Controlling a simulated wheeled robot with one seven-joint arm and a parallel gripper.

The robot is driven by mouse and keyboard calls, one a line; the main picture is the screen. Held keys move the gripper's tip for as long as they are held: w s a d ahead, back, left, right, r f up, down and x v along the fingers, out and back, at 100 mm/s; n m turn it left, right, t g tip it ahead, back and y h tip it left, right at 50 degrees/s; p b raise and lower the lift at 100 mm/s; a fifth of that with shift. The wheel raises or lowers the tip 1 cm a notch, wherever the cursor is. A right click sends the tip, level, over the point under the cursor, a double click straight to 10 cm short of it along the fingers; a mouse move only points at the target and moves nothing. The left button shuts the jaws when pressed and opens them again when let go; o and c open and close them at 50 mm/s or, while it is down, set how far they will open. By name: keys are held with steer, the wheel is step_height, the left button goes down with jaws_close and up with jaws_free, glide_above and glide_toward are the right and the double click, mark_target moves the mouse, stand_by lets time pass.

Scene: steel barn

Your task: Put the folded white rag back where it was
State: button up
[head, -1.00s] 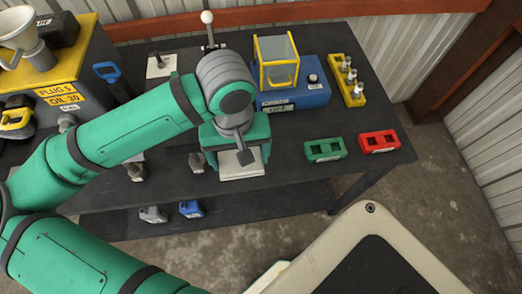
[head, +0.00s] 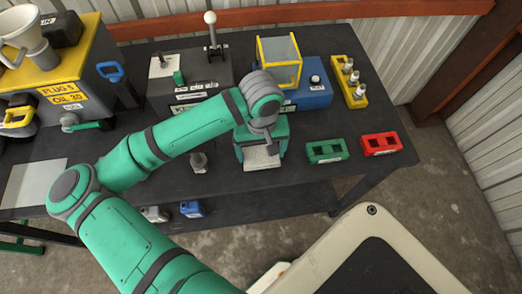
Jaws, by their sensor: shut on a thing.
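The folded white rag (head: 262,159) shows as a pale, flat square at the front of the dark table (head: 215,182). My gripper (head: 265,148) is directly over it, pointing down and shut on it. The gripper body hides the fingertips and the rag's back part. I cannot tell whether the rag touches the tabletop or hangs just above it. A flat pale grey-white sheet (head: 36,183) lies at the table's left front.
Green (head: 325,151) and red (head: 381,144) holders stand right of my gripper. Behind are a blue box with a yellow-framed cover (head: 279,62), a yellow rack (head: 349,80) and a lever box (head: 215,70). A small grey bottle (head: 198,162) stands left. The table's right front is clear.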

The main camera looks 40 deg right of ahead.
mark_target(262, 154)
steer(key=shift+f, duration=0.15)
steer(key=o, duration=0.9)
steer(key=shift+o, duration=0.2)
step_height(262, 154, up, 12)
